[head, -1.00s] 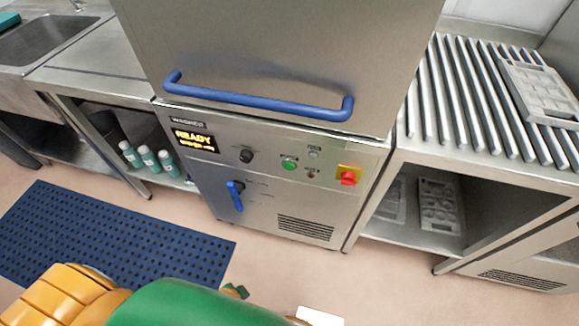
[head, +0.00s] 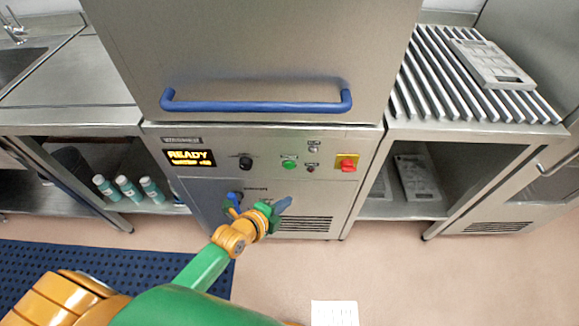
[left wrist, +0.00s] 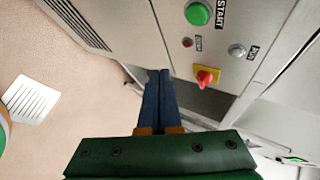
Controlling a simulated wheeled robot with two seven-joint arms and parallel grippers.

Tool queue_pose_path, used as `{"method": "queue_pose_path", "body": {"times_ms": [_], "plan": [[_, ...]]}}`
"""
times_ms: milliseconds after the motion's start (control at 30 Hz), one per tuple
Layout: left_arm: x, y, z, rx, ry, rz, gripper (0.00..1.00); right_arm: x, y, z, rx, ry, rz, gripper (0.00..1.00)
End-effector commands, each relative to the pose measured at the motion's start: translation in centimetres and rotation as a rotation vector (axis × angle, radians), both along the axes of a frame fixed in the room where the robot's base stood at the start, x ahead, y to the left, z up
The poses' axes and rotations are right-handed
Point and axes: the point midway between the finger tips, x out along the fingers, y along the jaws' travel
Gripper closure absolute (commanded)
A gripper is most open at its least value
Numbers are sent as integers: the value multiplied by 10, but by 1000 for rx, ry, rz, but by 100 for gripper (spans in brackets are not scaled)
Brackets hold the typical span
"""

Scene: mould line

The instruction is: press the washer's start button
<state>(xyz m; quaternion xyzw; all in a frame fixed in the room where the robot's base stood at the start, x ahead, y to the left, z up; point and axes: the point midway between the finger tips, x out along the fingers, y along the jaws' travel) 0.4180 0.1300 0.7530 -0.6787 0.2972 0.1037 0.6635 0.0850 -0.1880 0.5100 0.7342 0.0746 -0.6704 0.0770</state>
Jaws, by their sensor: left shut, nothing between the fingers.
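The washer (head: 250,60) stands ahead with its blue-handled door above a control panel. Its display (head: 190,157) reads READY. The green start button (head: 289,164) sits right of a black knob on the panel; in the left wrist view the button (left wrist: 198,13) is at the top, beside a START label. My left gripper (head: 284,203) is below the button in the head view, in front of the lower panel near the vent, apart from the button. Its blue fingers (left wrist: 158,75) are together in the left wrist view, with nothing between them. My right gripper is not in view.
A red knob on a yellow plate (head: 346,163) is right of the start button, with small buttons between. The blue door handle (head: 256,106) juts out above. A roller table (head: 470,90) stands right.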

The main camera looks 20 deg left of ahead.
Motion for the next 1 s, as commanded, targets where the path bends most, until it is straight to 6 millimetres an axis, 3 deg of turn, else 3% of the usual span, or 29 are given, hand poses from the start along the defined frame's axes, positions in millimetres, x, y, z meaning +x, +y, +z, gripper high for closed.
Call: {"method": "queue_pose_path", "body": {"times_ms": [233, 700, 1000], "plan": [[5, 2, -3, -1, 0, 3, 100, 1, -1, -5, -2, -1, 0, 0], [68, 20, -6, -1, -1, 1, 100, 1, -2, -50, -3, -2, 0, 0], [84, 24, -2, -2, 3, 3, 100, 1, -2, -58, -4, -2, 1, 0]]}}
